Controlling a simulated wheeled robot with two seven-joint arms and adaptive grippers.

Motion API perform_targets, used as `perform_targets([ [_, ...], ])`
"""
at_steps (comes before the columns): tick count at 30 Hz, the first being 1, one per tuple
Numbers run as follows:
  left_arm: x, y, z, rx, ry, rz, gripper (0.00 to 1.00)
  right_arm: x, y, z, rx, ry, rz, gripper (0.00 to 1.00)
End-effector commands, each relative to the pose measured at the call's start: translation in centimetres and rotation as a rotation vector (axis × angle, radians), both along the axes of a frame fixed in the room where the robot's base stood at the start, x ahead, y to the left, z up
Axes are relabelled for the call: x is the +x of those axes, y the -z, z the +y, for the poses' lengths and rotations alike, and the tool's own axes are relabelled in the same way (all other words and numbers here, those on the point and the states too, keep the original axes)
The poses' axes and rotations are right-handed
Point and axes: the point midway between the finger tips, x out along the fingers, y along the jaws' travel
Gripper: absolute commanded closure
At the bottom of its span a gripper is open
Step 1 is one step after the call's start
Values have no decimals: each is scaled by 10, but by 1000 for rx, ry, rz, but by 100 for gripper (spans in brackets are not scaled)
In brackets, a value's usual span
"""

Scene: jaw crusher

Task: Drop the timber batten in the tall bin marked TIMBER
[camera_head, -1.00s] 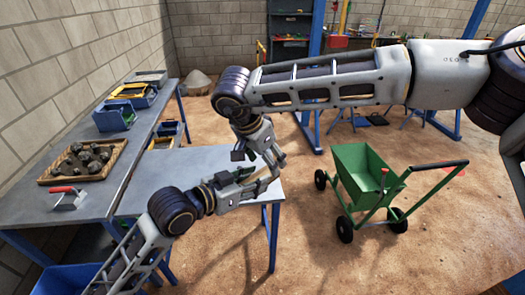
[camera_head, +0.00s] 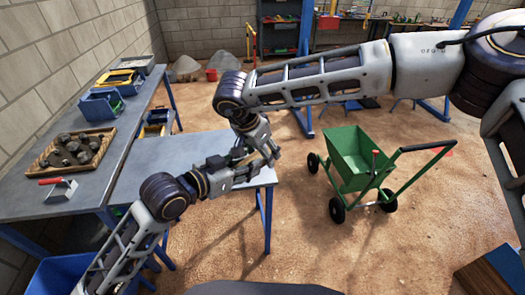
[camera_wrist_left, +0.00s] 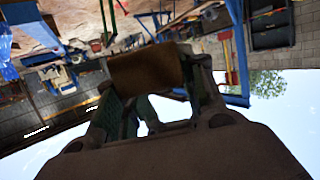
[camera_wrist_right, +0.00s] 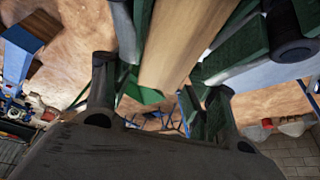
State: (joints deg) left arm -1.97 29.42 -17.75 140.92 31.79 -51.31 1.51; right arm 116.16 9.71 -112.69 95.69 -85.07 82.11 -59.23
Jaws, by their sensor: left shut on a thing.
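The timber batten (camera_wrist_right: 183,40) is a pale wooden bar running between the green-padded fingers in the right wrist view. Its brown face (camera_wrist_left: 145,70) also shows between the fingers in the left wrist view. My left gripper (camera_head: 243,168) is shut on it above the grey table's right end. My right gripper (camera_head: 264,146) meets the left one there, its fingers on both sides of the batten; whether they press on it is unclear. The grippers mostly hide the batten in the head view. No TIMBER marking is readable in any view.
A grey bench (camera_head: 82,200) holds a tray of stones (camera_head: 48,165), a trowel (camera_head: 59,189) and blue boxes (camera_head: 101,105). A blue container (camera_head: 60,275) stands lower left. A green cart (camera_head: 350,160) stands right. A brown and blue object (camera_head: 495,272) is lower right. Sandy floor lies between.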

Motion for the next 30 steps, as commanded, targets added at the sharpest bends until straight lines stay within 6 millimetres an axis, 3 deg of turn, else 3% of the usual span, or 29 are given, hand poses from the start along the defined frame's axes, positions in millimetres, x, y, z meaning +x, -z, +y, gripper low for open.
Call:
perform_targets([
  [1,0,0,0,-1,0,-1,86,0,0,0,0,0,0,54],
  [8,0,0,0,-1,0,-1,86,0,0,0,0,0,0,84],
  [9,0,0,0,-1,0,-1,58,0,0,0,0,0,0,85],
  [15,0,0,0,0,0,0,36,0,0,0,0,0,0,85],
  [25,0,1,0,3,-1,3,36,0,0,0,0,0,0,85],
  [30,-3,14,4,28,-11,33,36,0,0,0,0,0,0,85],
])
